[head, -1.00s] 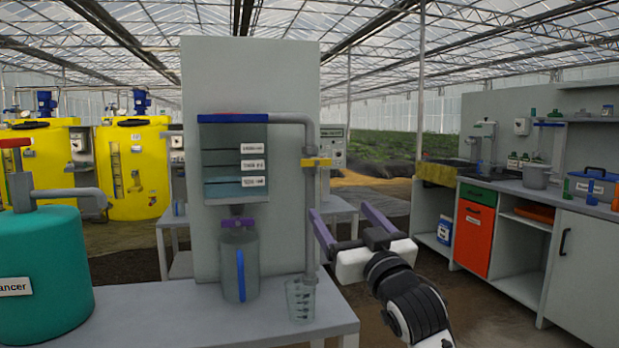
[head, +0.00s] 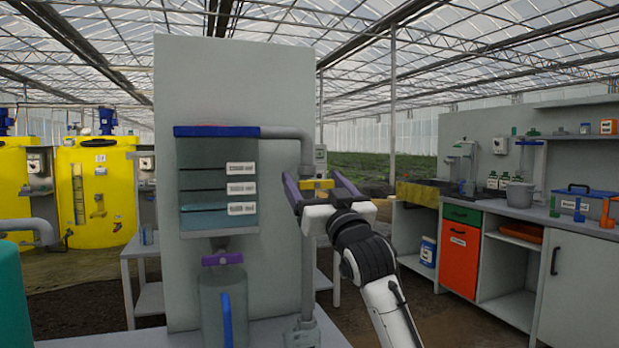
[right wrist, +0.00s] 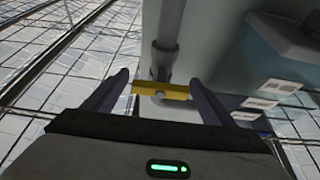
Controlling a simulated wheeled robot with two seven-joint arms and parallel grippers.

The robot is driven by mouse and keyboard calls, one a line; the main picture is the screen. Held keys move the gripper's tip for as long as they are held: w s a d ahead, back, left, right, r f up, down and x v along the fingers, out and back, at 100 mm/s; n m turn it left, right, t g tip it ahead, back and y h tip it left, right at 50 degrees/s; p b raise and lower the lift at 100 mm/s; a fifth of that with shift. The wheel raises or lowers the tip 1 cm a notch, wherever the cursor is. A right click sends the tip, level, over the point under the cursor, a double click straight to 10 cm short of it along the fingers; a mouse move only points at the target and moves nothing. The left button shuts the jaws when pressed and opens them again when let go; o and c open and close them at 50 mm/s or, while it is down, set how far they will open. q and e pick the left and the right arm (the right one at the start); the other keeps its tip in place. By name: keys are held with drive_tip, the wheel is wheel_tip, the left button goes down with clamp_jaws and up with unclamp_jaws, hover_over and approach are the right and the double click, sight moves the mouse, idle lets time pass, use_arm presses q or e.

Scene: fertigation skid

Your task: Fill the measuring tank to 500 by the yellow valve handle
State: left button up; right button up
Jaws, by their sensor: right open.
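The measuring tank (head: 190,216) is a clear box with a blue rim on a grey panel. It carries three white labels, too small to read surely. Bluish liquid shows in its lower part, its surface near the lowest label. The yellow valve handle (head: 318,184) lies crosswise on the grey pipe right of the tank. My right gripper (head: 310,175) is open at the handle. In the right wrist view the yellow handle (right wrist: 150,90) lies between the purple fingers (right wrist: 159,77), with no clear grip. My left gripper is out of view.
A purple handle (head: 222,259) sits under the tank, above a grey jug (head: 210,300) with a blue grip. A teal tank (head: 12,300) is at left. Workbenches (head: 500,207) stand at right.

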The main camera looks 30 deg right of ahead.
sight(309, 175)
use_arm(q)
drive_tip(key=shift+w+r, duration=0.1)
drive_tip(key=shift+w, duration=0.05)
use_arm(e)
drive_tip(key=shift+x, duration=1.45)
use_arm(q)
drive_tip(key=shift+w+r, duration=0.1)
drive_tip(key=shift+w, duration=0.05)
use_arm(e)
drive_tip(key=shift+c, duration=0.3)
drive_tip(key=c, duration=1)
drive_tip(key=shift+r+n+y+p, duration=0.3)
drive_tip(key=shift+n+y+p, duration=0.3)
drive_tip(key=shift+n+p, duration=0.9)
drive_tip(key=shift+p, duration=0.25)
drive_tip(key=shift+a+f+n+y+p, duration=0.2)
drive_tip(key=shift+n+y+p, duration=0.3)
drive_tip(key=shift+n, duration=0.3)
drive_tip(key=shift+f, duration=0.15)
drive_tip(key=o, duration=1.1)
drive_tip(key=shift+c, duration=0.2)
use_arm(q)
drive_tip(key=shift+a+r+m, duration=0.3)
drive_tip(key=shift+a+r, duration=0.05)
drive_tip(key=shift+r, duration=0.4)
